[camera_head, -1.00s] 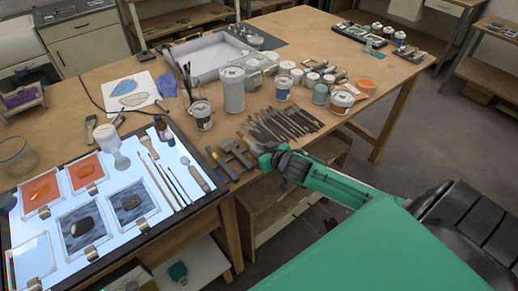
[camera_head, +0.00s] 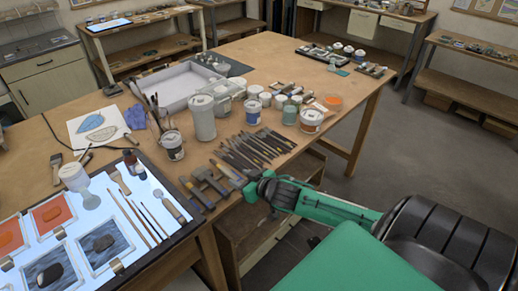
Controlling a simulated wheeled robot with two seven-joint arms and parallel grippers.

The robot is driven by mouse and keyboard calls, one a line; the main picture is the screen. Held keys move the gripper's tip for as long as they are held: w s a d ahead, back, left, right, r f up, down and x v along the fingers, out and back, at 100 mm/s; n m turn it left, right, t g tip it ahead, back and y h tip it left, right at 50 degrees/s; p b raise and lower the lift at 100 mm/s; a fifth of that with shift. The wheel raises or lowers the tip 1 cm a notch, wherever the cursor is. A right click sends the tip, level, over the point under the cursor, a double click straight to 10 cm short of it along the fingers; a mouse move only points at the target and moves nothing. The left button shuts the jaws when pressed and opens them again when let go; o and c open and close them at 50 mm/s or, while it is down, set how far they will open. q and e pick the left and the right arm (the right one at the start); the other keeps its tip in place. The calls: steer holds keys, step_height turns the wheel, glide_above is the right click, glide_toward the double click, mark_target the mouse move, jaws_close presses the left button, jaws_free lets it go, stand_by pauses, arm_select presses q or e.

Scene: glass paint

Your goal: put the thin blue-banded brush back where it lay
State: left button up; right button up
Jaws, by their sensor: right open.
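Several thin brushes (camera_head: 146,217) lie side by side on the lit glass panel (camera_head: 110,188) at the left. Their bands are too small to tell which one is blue. More brushes and tools lie in a row (camera_head: 250,149) near the table's front edge. My left gripper is out of view.
A grey tray (camera_head: 180,85) lies farther back. The right part of the wooden table (camera_head: 345,95) has clear room.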

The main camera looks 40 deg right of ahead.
steer(key=b+v, duration=0.1)
steer(key=v, duration=0.8)
steer(key=shift+s+b, duration=0.15)
steer(key=shift+b, duration=0.2)
